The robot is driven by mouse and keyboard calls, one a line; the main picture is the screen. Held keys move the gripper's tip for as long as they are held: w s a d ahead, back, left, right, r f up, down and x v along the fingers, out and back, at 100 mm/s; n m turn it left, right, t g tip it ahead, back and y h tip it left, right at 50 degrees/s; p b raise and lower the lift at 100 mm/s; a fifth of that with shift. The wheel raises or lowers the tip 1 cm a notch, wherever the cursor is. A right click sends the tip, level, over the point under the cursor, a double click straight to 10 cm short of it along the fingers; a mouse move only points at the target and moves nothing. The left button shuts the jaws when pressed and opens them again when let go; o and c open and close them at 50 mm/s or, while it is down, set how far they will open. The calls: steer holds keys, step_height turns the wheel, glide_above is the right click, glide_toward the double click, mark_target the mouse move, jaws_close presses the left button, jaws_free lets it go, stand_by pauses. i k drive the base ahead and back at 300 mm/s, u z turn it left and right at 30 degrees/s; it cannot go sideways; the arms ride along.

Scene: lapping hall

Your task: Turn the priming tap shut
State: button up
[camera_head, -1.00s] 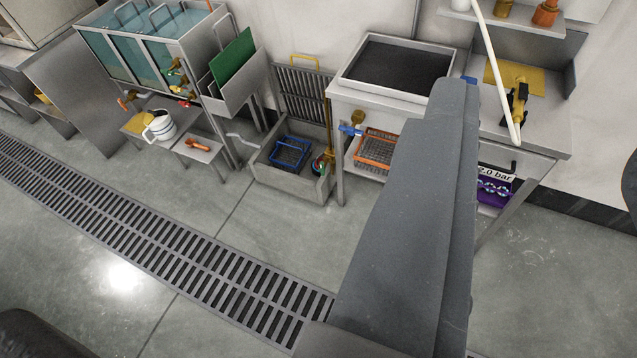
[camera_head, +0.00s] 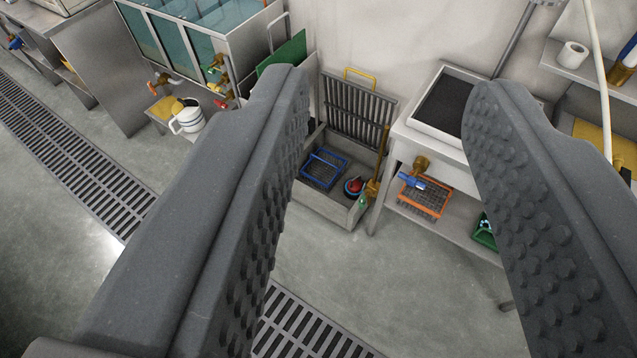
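Several taps show, and I cannot tell which one is the priming tap. A brass tap with a blue handle (camera_head: 412,181) sticks out from the front of the sink bench.
The low floor basin (camera_head: 337,208) holds a blue basket (camera_head: 324,169). An orange basket (camera_head: 432,203) sits under the sink bench (camera_head: 462,163). A white pale hose (camera_head: 600,75) hangs at right. A white jug (camera_head: 187,118) stands below the tank. A floor grate runs along the front; grey floor is clear.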

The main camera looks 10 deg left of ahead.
mark_target(361, 203)
steer(key=u, duration=0.3)
steer(key=i, duration=1.05)
steer(key=z, duration=0.05)
